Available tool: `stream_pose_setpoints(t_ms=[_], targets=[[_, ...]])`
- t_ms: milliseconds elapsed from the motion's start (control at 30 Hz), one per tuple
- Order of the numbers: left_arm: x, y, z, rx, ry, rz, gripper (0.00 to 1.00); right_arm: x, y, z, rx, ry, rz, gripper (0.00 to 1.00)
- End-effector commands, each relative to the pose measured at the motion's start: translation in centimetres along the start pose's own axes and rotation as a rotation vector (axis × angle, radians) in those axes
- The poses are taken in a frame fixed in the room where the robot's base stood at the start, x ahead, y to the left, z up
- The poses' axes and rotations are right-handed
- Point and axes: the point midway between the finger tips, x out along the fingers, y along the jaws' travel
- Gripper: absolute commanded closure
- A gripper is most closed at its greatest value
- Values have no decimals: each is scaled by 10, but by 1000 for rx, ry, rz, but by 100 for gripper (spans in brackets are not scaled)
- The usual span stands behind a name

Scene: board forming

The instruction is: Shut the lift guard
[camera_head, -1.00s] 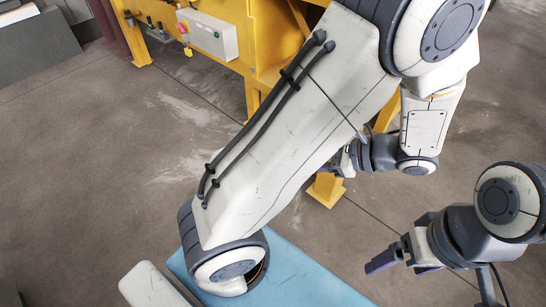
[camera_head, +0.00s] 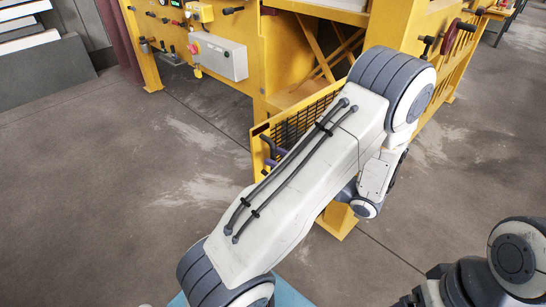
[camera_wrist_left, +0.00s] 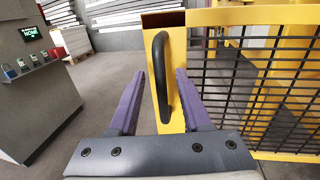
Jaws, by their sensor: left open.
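The lift guard is a yellow-framed black mesh panel (camera_head: 287,128) on the yellow machine, partly hidden behind my left arm in the head view. In the left wrist view its mesh (camera_wrist_left: 270,85) fills the right side, and a curved black handle (camera_wrist_left: 161,78) stands on its yellow end post. My left gripper (camera_wrist_left: 158,74) is open, with one purple finger on each side of the handle. I cannot tell whether either finger touches it. My right gripper's fingers are out of view.
A grey control box (camera_head: 218,57) with a red button hangs on the yellow machine (camera_head: 262,35). Grey slabs (camera_head: 40,70) are stacked at the far left. The concrete floor left of the guard is clear. A dark red handwheel (camera_head: 460,38) sits at the upper right.

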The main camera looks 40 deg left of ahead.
Motion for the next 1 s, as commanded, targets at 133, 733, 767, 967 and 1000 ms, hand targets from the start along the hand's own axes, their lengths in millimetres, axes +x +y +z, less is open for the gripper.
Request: stream_pose_setpoints(t_ms=[133,733,767,967,1000], targets=[[17,0,0,-1,1,2,52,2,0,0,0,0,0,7],[23,0,0,-1,1,0,100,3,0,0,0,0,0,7],[23,0,0,-1,1,0,100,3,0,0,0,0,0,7],[23,0,0,-1,1,0,100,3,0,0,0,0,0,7],[23,0,0,-1,1,0,100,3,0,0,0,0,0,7]])
